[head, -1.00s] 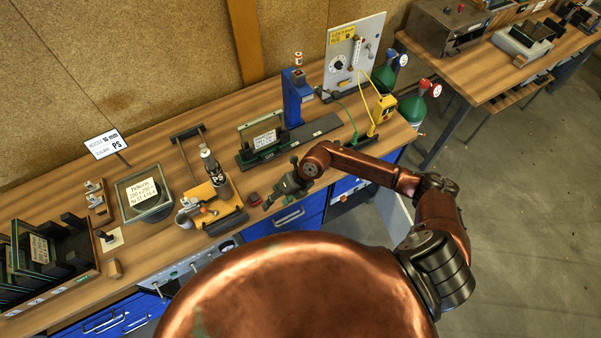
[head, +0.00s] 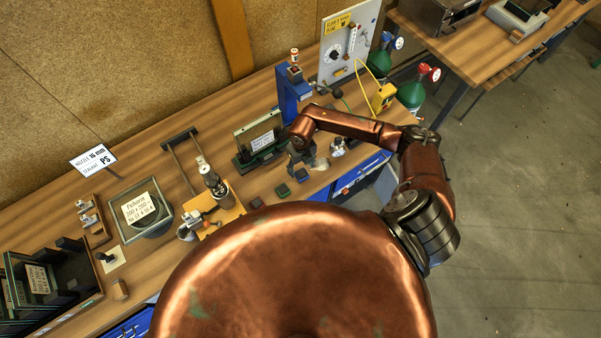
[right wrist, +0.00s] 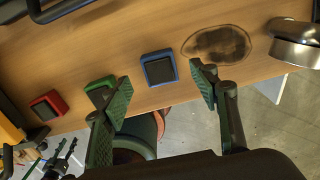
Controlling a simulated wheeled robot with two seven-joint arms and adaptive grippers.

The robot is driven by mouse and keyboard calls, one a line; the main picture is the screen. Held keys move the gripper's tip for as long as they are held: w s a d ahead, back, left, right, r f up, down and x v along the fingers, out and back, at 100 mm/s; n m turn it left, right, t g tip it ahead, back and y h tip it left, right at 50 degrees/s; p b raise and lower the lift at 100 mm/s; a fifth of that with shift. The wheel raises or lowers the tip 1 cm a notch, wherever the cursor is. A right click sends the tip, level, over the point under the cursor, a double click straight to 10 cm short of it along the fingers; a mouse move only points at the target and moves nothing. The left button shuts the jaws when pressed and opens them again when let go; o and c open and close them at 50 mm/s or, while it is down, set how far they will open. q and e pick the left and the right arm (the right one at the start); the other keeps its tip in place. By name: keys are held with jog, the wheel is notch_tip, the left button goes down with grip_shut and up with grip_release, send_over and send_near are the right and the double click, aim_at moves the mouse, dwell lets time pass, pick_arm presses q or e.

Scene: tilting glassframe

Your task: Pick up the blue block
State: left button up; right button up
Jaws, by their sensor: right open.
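The blue block (right wrist: 159,68) is a small square with a blue rim and dark top, lying flat on the wooden bench in the right wrist view. In the head view it is a small dark square (head: 302,175) just in front of my right gripper (head: 302,157). In the wrist view my right gripper (right wrist: 161,91) is open and empty, its two green-padded fingers spread. The block shows between and just beyond the fingertips, with no contact visible. My left gripper is out of view.
A green block (right wrist: 100,84) lies left of the blue one, partly behind a finger. A red block (right wrist: 48,105) lies further left. A dark stain (right wrist: 216,44) and a metal round object (right wrist: 295,42) are to the right. A glass frame stand (head: 262,142) stands behind.

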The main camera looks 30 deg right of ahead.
aim_at(302, 173)
jog(key=f, duration=0.1)
jog(key=f+p, duration=0.1)
jog(key=f, duration=0.1)
jog(key=shift+s+f, duration=0.25)
jog(key=shift+f, duration=0.6)
jog(key=c, duration=1.2)
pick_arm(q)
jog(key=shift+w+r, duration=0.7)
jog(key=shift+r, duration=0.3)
pick_arm(e)
jog(key=shift+c, duration=0.4)
